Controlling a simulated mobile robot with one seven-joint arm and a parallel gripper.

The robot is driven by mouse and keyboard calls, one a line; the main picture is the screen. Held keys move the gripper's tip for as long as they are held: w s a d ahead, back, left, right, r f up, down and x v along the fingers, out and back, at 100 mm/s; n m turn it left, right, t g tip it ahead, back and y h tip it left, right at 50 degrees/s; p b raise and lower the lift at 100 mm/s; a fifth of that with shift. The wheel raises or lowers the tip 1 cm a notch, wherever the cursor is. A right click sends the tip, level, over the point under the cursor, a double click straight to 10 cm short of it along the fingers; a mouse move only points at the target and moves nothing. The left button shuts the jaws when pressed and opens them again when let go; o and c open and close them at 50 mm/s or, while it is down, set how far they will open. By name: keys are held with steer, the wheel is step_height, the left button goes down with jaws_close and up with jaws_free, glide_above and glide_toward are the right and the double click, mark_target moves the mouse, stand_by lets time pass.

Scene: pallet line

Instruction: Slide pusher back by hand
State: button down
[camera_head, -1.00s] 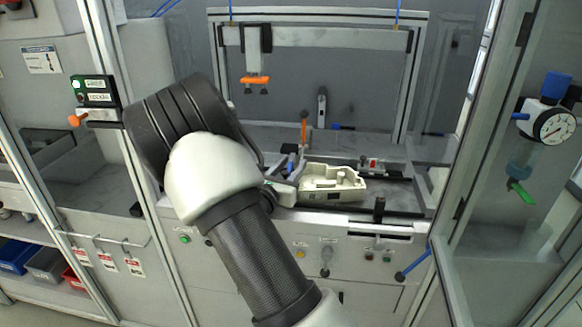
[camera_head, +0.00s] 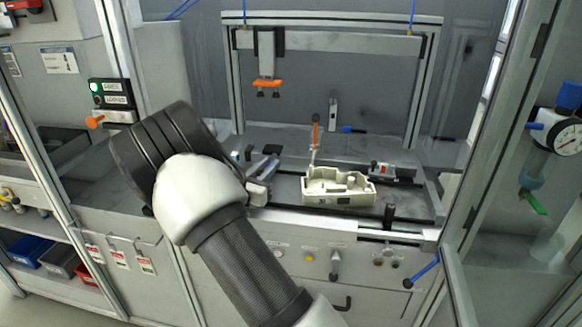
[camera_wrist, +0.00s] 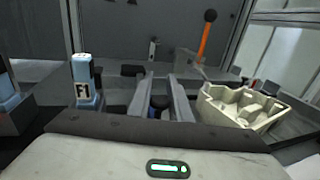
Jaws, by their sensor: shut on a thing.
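My gripper (camera_head: 264,168) is at the left end of the station's work area, left of the cream housing. In the wrist view my gripper (camera_wrist: 161,98) has its two grey fingers around a dark knob with some blue (camera_wrist: 158,104). This looks like the pusher's handle; its lower part and the rest of the pusher are hidden by the fingers and wrist. The cream housing (camera_head: 338,188) sits on the track to the right, with a gap between it and my fingers. It also shows at the right of the wrist view (camera_wrist: 240,106).
An upright orange-handled lever (camera_head: 316,133) stands just behind the housing. A blue-white block (camera_wrist: 86,82) stands left of my fingers. An orange-tipped tool (camera_head: 268,84) hangs above from the frame. A glass door (camera_head: 500,150) stands open at right, and a dark rail (camera_head: 390,214) runs in front.

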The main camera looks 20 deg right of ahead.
steer(key=shift+w+a, duration=0.5)
steer(key=shift+a, duration=0.35)
steer(key=c, duration=1.6)
jaws_free()
steer(key=shift+w+a, duration=0.1)
steer(key=p+v, duration=0.1)
steer(key=v, duration=1.6)
steer(key=shift+s+a+p, duration=0.1)
steer(key=shift+s+p, duration=0.15)
steer(key=shift+p, duration=0.15)
